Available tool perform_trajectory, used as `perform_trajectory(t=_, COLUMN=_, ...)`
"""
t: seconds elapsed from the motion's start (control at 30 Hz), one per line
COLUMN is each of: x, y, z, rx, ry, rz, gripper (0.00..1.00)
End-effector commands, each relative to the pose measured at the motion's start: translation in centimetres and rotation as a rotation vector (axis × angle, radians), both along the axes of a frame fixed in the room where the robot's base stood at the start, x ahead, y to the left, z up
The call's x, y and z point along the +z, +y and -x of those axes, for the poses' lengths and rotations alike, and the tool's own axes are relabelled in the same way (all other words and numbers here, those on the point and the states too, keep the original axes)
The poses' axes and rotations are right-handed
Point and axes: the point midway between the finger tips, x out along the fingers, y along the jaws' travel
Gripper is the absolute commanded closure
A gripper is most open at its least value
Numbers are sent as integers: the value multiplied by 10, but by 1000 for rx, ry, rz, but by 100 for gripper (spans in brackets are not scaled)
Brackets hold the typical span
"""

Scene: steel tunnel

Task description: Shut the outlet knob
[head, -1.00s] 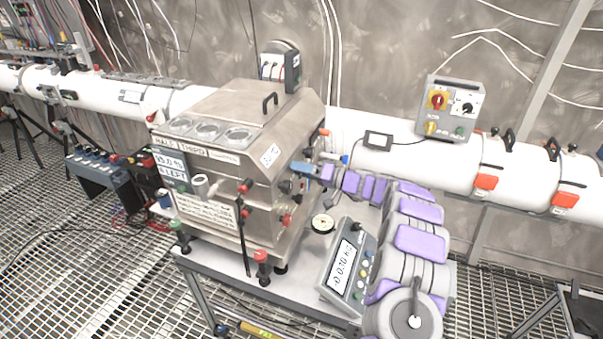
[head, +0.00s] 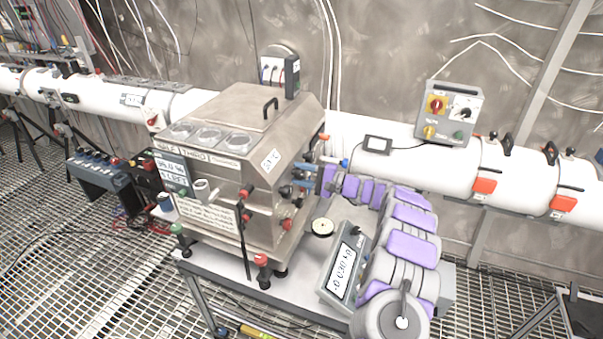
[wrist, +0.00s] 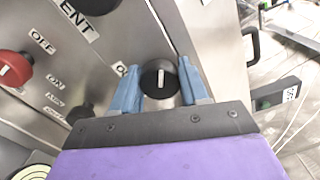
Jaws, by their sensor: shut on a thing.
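A round black knob (wrist: 158,78) with a white pointer line sits on the steel box's side face in the wrist view. Its line runs nearly straight up and down in the picture. My gripper (wrist: 159,75) is shut on this knob, with one blue finger on each side. A printed label beside the knob is partly hidden by the left finger, so I cannot read it. In the head view my gripper (head: 300,176) is at the right side of the steel box (head: 215,150), with its fingers one above the other; the knob there is mostly hidden.
A red knob (wrist: 14,69) and a dark knob (wrist: 80,112), near OFF and ON labels, are left of my gripper.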

Motion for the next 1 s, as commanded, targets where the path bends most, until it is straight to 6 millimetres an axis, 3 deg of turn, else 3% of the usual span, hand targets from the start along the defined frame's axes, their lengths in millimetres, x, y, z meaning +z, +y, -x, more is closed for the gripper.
perform_trajectory(t=1.0, x=-4, y=-2, z=0, rx=-5, ry=846, rz=-337, gripper=86)
